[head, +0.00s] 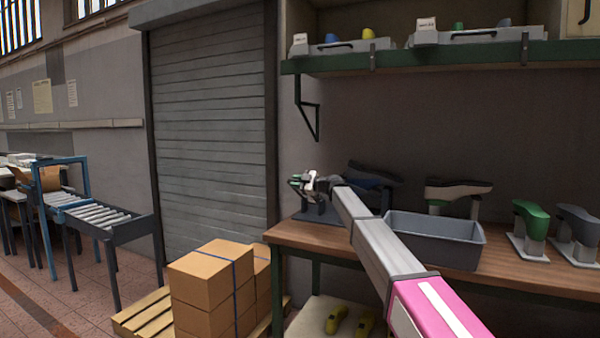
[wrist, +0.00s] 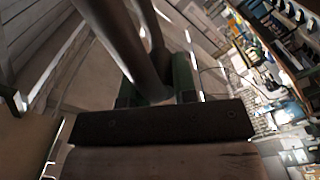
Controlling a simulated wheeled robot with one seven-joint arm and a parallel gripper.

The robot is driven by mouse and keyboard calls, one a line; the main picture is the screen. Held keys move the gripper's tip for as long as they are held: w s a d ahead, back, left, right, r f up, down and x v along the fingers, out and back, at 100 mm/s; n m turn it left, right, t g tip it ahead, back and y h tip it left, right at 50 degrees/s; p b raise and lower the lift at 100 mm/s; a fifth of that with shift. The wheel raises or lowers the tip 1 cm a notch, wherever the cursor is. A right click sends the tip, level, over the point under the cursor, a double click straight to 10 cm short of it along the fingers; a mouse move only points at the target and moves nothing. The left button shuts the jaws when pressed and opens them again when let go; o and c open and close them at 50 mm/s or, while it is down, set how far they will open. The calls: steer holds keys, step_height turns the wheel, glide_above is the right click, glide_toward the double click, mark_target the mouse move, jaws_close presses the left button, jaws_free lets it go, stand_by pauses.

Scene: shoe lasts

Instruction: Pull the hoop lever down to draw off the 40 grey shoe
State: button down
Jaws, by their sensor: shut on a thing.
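My gripper (head: 306,184) is at the far left end of the bench in the head view, on my outstretched arm. In the wrist view its green-padded jaws (wrist: 156,86) are shut on the hoop lever (wrist: 115,40), a dark round bar. A dark base (head: 318,213) shows below the gripper. A dark blue-grey shoe (head: 374,178) lies sole up just right of the gripper, its lower part hidden behind my arm. A beige-grey shoe (head: 455,190) with a dark sole stands on a support further right. I cannot read a size on either shoe.
A grey bin (head: 436,238) stands on the wooden bench (head: 290,235). Right of it are a green last (head: 531,218) and a grey last (head: 580,222). A shelf (head: 450,55) runs above. Boxes (head: 205,275) on a pallet stand left of the bench.

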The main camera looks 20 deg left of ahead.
steer(key=shift+s+f, duration=0.45)
steer(key=shift+f, duration=0.4)
steer(key=shift+s+f, duration=0.5)
steer(key=shift+f, duration=0.3)
steer(key=shift+s+f, duration=0.45)
steer(key=shift+f, duration=0.4)
steer(key=shift+f, duration=0.15)
steer(key=c, duration=0.9)
jaws_free()
steer(key=shift+a, duration=0.1)
steer(key=d, duration=1)
steer(key=shift+s+d, duration=0.4)
